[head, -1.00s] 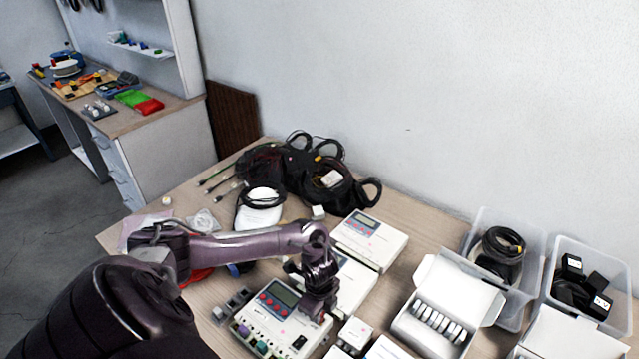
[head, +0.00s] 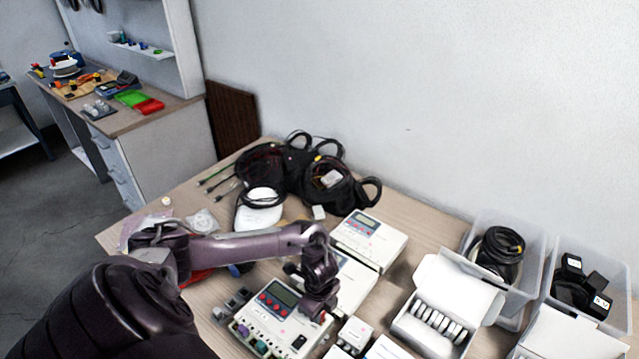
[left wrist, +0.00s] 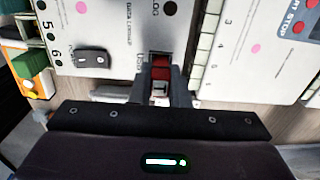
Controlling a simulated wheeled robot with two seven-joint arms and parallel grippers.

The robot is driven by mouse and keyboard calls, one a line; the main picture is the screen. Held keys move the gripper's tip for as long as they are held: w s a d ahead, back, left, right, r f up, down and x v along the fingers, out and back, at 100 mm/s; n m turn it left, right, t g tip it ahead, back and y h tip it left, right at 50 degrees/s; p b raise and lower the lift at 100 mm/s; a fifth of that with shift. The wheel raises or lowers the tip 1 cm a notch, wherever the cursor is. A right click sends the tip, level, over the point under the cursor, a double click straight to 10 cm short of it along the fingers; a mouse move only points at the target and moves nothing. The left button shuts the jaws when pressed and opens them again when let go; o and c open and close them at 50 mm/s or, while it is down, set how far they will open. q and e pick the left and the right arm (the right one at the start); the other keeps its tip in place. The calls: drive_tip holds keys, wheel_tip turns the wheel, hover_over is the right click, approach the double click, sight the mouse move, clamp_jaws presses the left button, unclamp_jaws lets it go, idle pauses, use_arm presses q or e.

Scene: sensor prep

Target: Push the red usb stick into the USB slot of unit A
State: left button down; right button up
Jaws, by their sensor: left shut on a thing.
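A white data logger unit (head: 262,322) with a grey display and red buttons lies at the front of the table. My left gripper (head: 316,308) is over its right side, pointing down. In the left wrist view, the gripper (left wrist: 163,92) is shut on the red usb stick (left wrist: 160,71), a finger on each side. The stick lies at the edge of the white unit (left wrist: 105,22), beside printed letters that look like USB. The slot is hidden, and I cannot tell how far the stick is in. No letter A is readable. My right gripper is not in view.
Another white unit (head: 368,238) lies behind the gripper. A small grey block (head: 232,300) stands left of the data logger. An open white box (head: 425,322) with several small items is to the right, near clear bins (head: 590,300). Black cables and a pouch (head: 325,185) lie behind.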

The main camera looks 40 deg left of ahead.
use_arm(q)
drive_tip(key=shift+s+f, duration=0.1)
drive_tip(key=shift+f, duration=0.3)
idle(0.8)
drive_tip(key=c, duration=1.1)
unclamp_jaws()
drive_tip(key=shift+c, duration=0.2)
wheel_tip(320, 180, up, 7)
drive_tip(key=p, duration=0.7)
drive_tip(key=shift+r, duration=0.1)
